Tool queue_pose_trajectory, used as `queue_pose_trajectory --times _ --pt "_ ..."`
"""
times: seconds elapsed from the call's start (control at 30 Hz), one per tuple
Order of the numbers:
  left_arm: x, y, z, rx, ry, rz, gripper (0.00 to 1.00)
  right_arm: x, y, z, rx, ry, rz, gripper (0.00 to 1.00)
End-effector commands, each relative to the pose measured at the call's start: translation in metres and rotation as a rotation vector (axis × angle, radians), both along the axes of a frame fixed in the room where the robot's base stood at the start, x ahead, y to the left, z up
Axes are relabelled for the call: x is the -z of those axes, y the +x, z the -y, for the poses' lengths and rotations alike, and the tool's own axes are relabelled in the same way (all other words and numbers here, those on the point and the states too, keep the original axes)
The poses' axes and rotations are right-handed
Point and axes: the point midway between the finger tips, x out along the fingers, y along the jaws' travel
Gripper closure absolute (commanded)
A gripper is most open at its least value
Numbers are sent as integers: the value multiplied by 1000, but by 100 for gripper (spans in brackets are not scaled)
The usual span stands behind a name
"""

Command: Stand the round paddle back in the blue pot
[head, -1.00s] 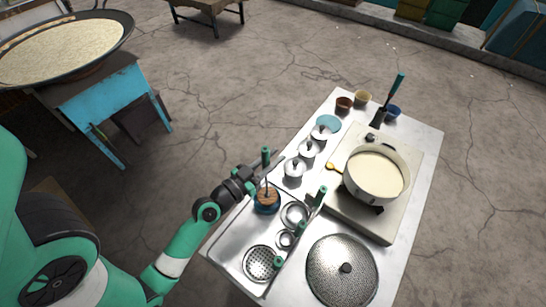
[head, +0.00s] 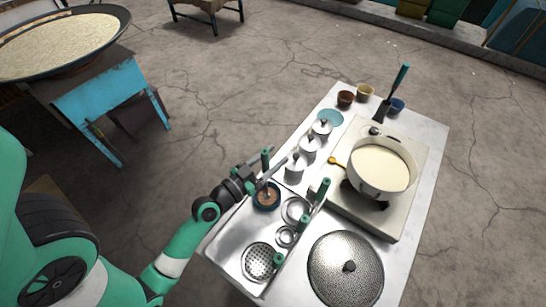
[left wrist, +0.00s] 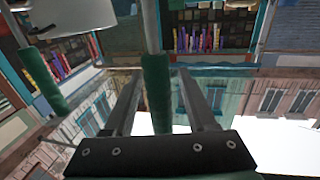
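The round paddle has a green upright handle (head: 265,160) and a round brown end (head: 267,195). In the head view that end sits down inside the blue pot (head: 257,205), with the pot's rim around it. The paddle stands nearly upright. My left gripper (head: 274,166) is at the handle, above the pot. In the left wrist view the green handle (left wrist: 157,92) stands between the two fingers of my left gripper (left wrist: 160,85), which look spread apart with a narrow gap on the right. My right gripper is not in view.
On the cart are a rack with green-handled tools (head: 322,190), a perforated strainer (head: 259,261), a large domed lid (head: 345,268), several small lidded pots (head: 295,167) and a big white pot (head: 382,170) on the stove. A blue table (head: 100,115) stands apart at left.

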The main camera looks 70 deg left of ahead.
Motion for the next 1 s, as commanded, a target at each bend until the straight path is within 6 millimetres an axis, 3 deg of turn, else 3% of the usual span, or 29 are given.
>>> queue_pose_trajectory --times 0.37,0.47,0.77,1.0 --pt "3 -5 2 -1 -1 -3 39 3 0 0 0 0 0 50" --pt "5 -18 6 -3 -3 -3 39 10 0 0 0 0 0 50" --pt "8 -87 33 -8 -1 -1 39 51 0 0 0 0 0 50" --pt "3 -107 41 -4 -2 -1 39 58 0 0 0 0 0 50"
